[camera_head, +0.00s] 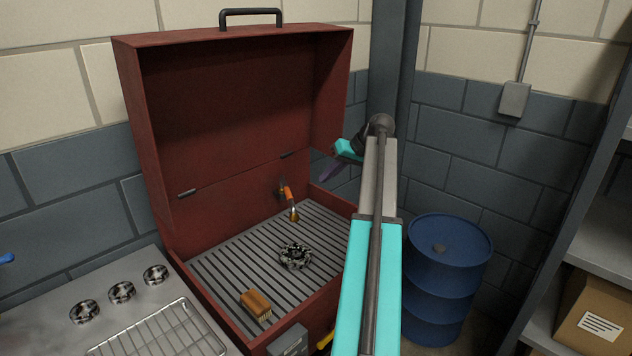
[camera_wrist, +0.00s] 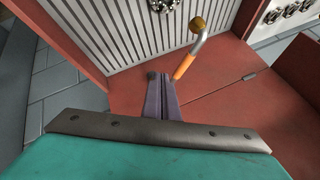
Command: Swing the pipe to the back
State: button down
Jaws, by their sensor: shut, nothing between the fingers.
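The pipe (camera_head: 290,200) has an orange sleeve and a bent metal end with a brass tip. It stands at the back wall inside the open red casing and points down over the slatted floor. In the wrist view the pipe (camera_wrist: 188,62) lies just right of my fingertips, with a small visible gap. My gripper (camera_head: 322,173) has purple fingers and is at the casing's right side, right of the pipe. In the wrist view its fingers (camera_wrist: 160,78) are together and empty.
The red casing's lid (camera_head: 225,100) stands open at the back. A round toothed part (camera_head: 295,256) and a brush (camera_head: 256,304) lie on the slatted floor (camera_head: 225,266). A bench (camera_head: 60,312) with several round parts is at left. A blue barrel (camera_head: 446,285) stands right.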

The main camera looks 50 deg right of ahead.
jog(key=w+a+f+p, duration=0.4)
jog(key=w+a+f, duration=0.1)
jog(key=w, duration=0.3)
jog(key=shift+f, duration=0.75)
jog(key=shift+a, duration=0.1)
jog(key=shift+w+a, duration=0.1)
